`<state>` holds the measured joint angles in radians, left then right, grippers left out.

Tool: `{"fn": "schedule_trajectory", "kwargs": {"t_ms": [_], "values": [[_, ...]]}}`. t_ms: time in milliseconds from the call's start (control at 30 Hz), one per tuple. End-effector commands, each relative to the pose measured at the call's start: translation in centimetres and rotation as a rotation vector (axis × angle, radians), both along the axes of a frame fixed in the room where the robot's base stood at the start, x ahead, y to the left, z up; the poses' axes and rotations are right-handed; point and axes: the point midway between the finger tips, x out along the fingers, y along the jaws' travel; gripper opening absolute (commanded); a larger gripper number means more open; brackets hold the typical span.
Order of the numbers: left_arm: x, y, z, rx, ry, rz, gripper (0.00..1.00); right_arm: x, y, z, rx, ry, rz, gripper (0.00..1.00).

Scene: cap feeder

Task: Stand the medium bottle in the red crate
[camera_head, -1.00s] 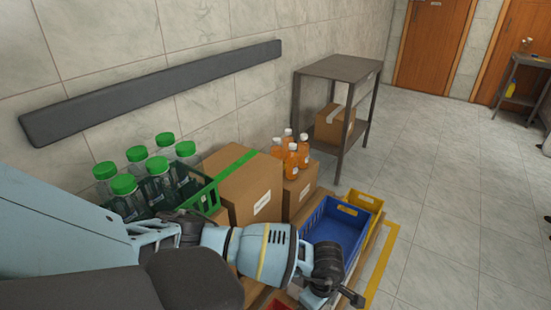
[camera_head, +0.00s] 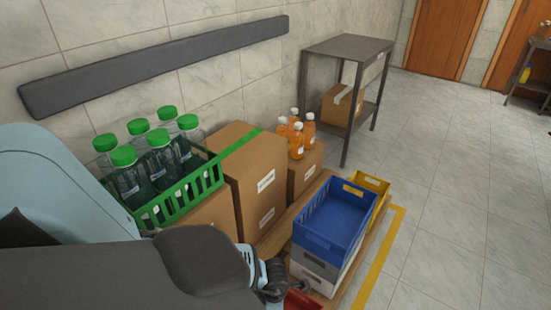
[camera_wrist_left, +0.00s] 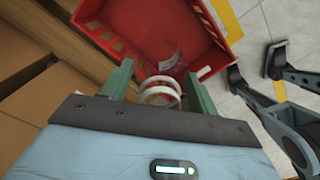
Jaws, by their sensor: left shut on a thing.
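The red crate (camera_wrist_left: 150,30) fills the upper middle of the left wrist view; a corner of it (camera_head: 300,299) shows at the bottom of the head view. My left gripper (camera_wrist_left: 158,90) is shut on a clear bottle (camera_wrist_left: 161,94), whose pale ring-shaped top shows between the green fingers. The see-through body overlaps the crate's near corner in the picture; whether its base touches the crate floor cannot be told. My right gripper (camera_wrist_left: 255,70), dark, is at the right of the left wrist view with fingers apart and nothing between them.
A blue crate (camera_head: 333,217) sits on a stack beside the red crate, with a yellow crate (camera_head: 370,185) behind. A green crate (camera_head: 185,195) holds several green-capped bottles. Cardboard boxes (camera_head: 262,185) and several orange bottles (camera_head: 297,142) stand behind.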

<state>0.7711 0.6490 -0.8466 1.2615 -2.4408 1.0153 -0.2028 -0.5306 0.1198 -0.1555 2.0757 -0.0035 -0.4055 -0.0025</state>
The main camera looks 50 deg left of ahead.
Motion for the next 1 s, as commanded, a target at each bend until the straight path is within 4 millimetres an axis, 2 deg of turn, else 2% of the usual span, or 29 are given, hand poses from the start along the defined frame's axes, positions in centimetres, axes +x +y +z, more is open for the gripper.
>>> {"fn": "schedule_trajectory", "kwargs": {"t_ms": [100,300,533,800,1000], "values": [[-0.2,-0.1,-2.3,-0.001,0.006,0.0,0.27,-0.3,0.0,-0.9,-0.001,0.008,0.001,0.85],[-0.1,-0.1,-5.0,0.0,0.003,-0.001,0.27,-0.5,0.0,-1.9,-0.004,0.018,0.002,0.85],[0.0,-0.1,-5.5,0.0,0.001,-0.002,0.27,0.0,0.0,-1.7,-0.003,0.005,0.002,0.85],[-0.1,-0.1,-9.0,-0.001,0.003,-0.001,0.27,-0.2,-0.1,-3.3,-0.007,0.015,0.006,0.85],[0.0,0.0,-9.5,0.0,0.001,-0.002,0.27,0.3,-0.3,-3.4,-0.011,0.007,0.012,0.85]]}}
